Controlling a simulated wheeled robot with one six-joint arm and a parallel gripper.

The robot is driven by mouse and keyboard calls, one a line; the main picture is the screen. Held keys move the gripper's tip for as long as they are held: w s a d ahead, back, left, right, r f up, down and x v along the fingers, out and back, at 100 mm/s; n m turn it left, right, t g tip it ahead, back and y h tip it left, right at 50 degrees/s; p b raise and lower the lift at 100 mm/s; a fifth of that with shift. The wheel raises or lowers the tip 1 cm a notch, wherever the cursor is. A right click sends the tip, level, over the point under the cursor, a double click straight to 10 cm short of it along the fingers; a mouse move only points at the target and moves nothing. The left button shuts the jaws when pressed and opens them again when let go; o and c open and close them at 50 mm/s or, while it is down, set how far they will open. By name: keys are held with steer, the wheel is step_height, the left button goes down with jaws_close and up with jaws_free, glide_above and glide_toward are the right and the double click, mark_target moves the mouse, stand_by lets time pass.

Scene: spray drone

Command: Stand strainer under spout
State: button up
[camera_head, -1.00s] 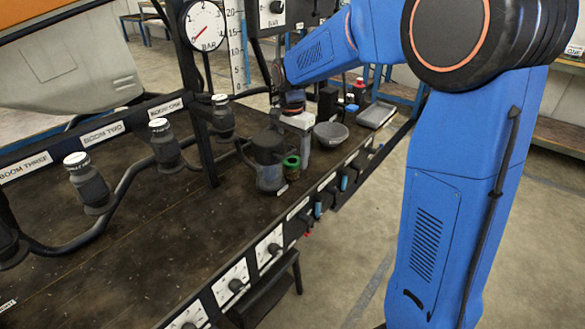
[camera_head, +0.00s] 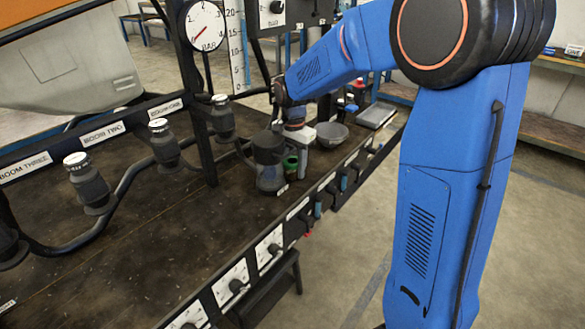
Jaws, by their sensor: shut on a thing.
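My gripper (camera_head: 302,150) is above the bench, just right of a dark grey jug-like vessel (camera_head: 268,165). A small green-rimmed dark cylinder (camera_head: 290,165), which looks like the strainer, stands about upright at the gripper's left side, beside the vessel. The gripper is shut, apparently on this cylinder, but the finger contact is too small to see. I cannot tell whether the cylinder's base touches the bench. I cannot clearly make out the spout.
A grey bowl (camera_head: 331,136) and a metal tray (camera_head: 376,115) lie beyond the gripper. Labelled boom nozzles (camera_head: 165,145) on a black pipe line the left. Dials and knobs (camera_head: 234,283) run along the bench's front edge. The near bench top (camera_head: 130,245) is clear.

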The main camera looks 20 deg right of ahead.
mark_target(295, 161)
steer(key=shift+r, duration=0.65)
steer(key=shift+s+d+r, duration=0.1)
steer(key=shift+r, duration=0.5)
steer(key=shift+s+d+r, duration=0.1)
steer(key=shift+r, duration=0.5)
steer(key=s+d, duration=0.8)
steer(key=s, duration=0.4)
steer(key=s+d, duration=0.8)
steer(key=s, duration=0.4)
steer(key=s+d, duration=0.8)
steer(key=s, duration=0.4)
steer(key=shift+s+d+f, duration=0.15)
steer(key=shift+s+d, duration=0.1)
steer(key=shift+s, duration=0.15)
